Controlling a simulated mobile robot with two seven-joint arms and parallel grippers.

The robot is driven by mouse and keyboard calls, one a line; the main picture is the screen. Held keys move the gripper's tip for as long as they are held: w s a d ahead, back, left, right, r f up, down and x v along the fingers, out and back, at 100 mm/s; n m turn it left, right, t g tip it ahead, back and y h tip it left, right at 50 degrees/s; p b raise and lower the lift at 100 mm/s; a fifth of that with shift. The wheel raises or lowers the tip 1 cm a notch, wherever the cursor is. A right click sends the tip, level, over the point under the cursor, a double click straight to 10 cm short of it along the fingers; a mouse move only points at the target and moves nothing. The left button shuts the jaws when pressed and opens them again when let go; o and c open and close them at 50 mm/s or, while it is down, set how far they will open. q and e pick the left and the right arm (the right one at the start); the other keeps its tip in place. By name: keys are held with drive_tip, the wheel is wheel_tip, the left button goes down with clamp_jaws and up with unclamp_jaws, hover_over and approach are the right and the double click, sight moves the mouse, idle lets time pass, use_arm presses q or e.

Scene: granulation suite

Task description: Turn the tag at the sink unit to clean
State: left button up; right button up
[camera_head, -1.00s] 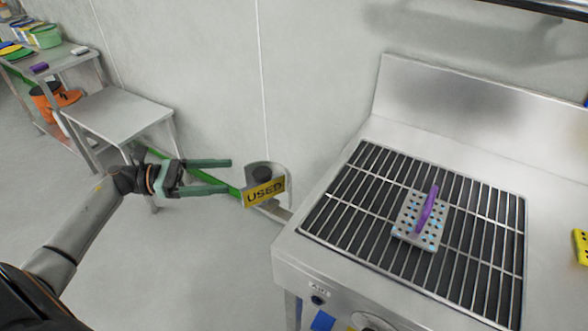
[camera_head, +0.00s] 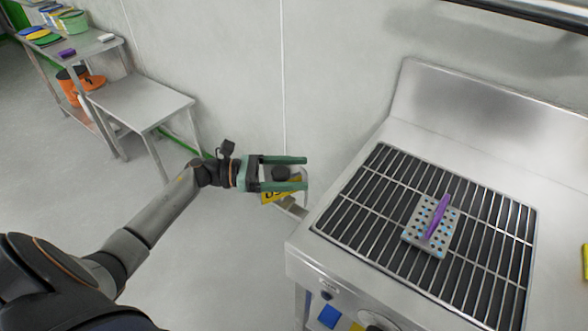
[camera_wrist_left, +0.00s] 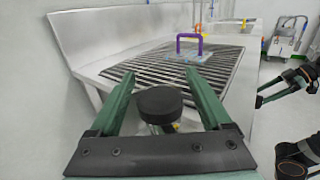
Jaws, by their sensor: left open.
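The yellow tag (camera_head: 269,196) hangs beside the left end of the steel sink unit (camera_head: 310,256); its lettering is mostly covered by my gripper. A round black knob (camera_head: 281,174) stands above the tag on a steel bracket. My left gripper (camera_head: 306,172) is open, with its green fingers on either side of the knob in the picture. In the left wrist view the knob (camera_wrist_left: 160,104) shows between the open fingers; I cannot tell whether they touch it. A part of my right gripper (camera_wrist_left: 268,92) shows at the right edge of that view; its jaw state is unclear.
A perforated block with a purple handle (camera_head: 438,216) lies on the sink unit's grating (camera_head: 350,215). A low steel table (camera_head: 140,100) and a shelf with coloured lids and tubs stand at the left. The wall is close behind the tag.

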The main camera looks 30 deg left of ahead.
sight(281, 166)
use_arm(q)
drive_tip(key=shift+c, duration=0.4)
clamp_jaws()
